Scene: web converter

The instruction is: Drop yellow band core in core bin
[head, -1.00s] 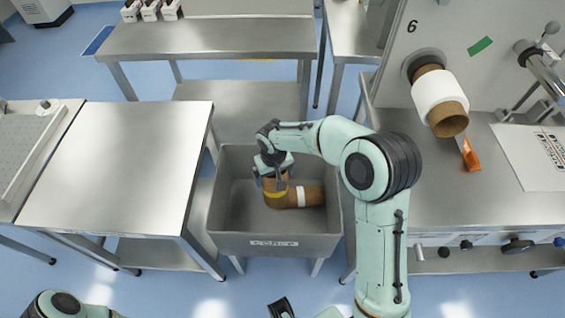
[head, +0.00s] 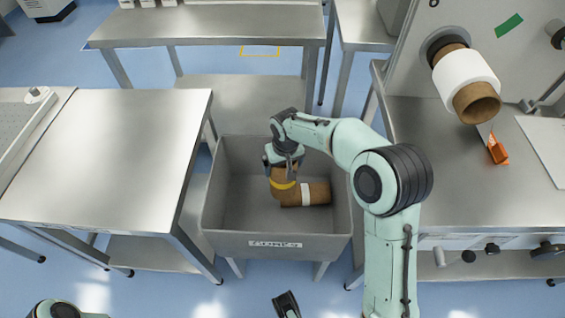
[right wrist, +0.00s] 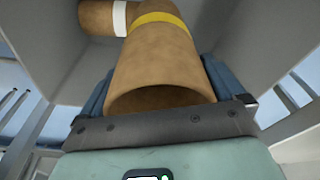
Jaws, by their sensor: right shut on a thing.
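The yellow band core (head: 284,186) is a brown cardboard tube with a yellow stripe. My right gripper (head: 284,166) is shut on its upper end and holds it steeply inside the grey core bin (head: 222,240). The core also shows between the fingers of the right gripper (right wrist: 158,88) in the right wrist view (right wrist: 155,60), its open end near the palm. A white-banded core (head: 318,193) lies in the bin, beside the lower end of the held core. I cannot tell whether they touch.
A steel table (head: 110,150) stands left of the bin. A steel bench (head: 450,205) stands right, with an orange tool (head: 497,150) on it. Above it, a white roll on a brown core (head: 466,80) sits on a spindle. The bin's left floor is clear.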

